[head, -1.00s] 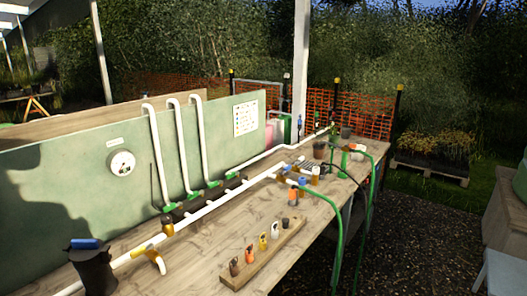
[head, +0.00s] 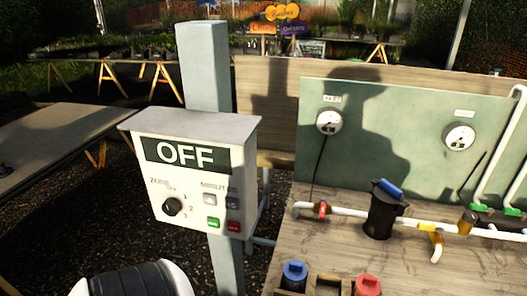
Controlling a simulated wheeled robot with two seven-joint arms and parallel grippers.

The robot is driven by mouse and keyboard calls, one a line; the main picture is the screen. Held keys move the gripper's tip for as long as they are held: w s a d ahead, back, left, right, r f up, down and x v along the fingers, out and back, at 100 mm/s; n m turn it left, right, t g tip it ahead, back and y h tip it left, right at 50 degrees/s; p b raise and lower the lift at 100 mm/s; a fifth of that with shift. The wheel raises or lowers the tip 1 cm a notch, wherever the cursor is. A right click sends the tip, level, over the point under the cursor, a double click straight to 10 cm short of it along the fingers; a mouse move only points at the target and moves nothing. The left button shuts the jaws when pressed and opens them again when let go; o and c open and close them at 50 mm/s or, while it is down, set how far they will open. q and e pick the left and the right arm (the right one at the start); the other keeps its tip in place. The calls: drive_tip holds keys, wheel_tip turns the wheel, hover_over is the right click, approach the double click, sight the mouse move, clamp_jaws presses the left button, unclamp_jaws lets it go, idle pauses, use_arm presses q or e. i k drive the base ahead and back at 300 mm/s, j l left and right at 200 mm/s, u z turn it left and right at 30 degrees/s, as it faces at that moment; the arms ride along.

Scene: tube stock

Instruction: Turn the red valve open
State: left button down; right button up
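The red valve (head: 322,210) sits on the white pipe near its left end, at the left part of the wooden bench. It is small here, and I cannot tell the exact angle of its handle. Neither of my grippers shows in the head view.
A control box (head: 193,170) reading OFF hangs on a grey post (head: 206,70) left of the bench. A black filter with a blue top (head: 384,208) stands right of the valve. Blue-topped (head: 294,276) and red-topped (head: 367,286) items stand in front. Two gauges (head: 329,121) are on the green panel.

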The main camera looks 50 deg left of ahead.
sight(322, 212)
drive_tip(key=u, duration=1.25)
